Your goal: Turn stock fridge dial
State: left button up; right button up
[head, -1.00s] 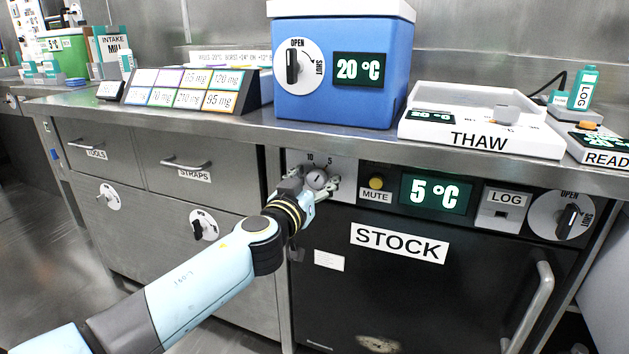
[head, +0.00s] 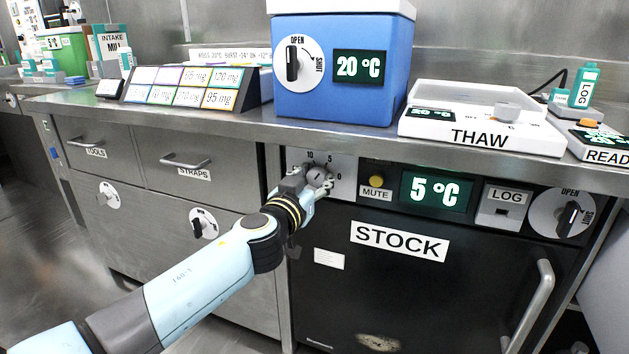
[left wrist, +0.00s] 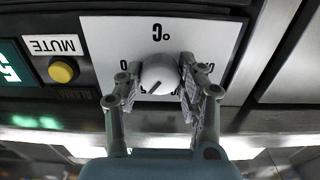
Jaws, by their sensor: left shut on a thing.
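The stock fridge (head: 330,285) is a black unit under the steel counter, labelled STOCK, with its display (head: 435,190) reading 5 °C. Its temperature dial (head: 318,177) is a small round grey knob on a pale plate marked 10, 5 and 0. My left gripper (head: 311,184) reaches it from the lower left and is shut on the dial. In the left wrist view the dial (left wrist: 160,72) sits between the two fingers (left wrist: 158,88), its dark pointer line slanted. That view shows the plate upside down. My right gripper is not in view.
A yellow MUTE button (head: 376,181) sits just right of the dial plate. Farther right are a LOG slot (head: 502,207), an OPEN/SHUT knob (head: 568,217) and the fridge handle (head: 530,308). The counter edge (head: 330,142) overhangs above; a blue box (head: 340,85) stands on it.

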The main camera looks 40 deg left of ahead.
pick_arm(q)
jog(key=shift+f+m, duration=0.1)
jog(key=shift+m, duration=0.5)
jog(key=m+b, duration=0.1)
jog(key=m, duration=0.2)
jog(key=shift+m, duration=0.3)
jog(key=m, duration=0.2)
jog(key=shift+m, duration=2.1)
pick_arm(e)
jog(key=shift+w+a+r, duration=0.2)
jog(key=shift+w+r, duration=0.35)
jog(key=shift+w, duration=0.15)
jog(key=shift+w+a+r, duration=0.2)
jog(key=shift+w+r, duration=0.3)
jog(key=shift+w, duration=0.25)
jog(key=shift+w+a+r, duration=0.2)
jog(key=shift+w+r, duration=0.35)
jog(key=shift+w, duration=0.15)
pick_arm(q)
jog(key=o, duration=1.1)
jog(key=shift+o, duration=0.2)
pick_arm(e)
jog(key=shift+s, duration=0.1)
pick_arm(q)
jog(key=v, duration=1.2)
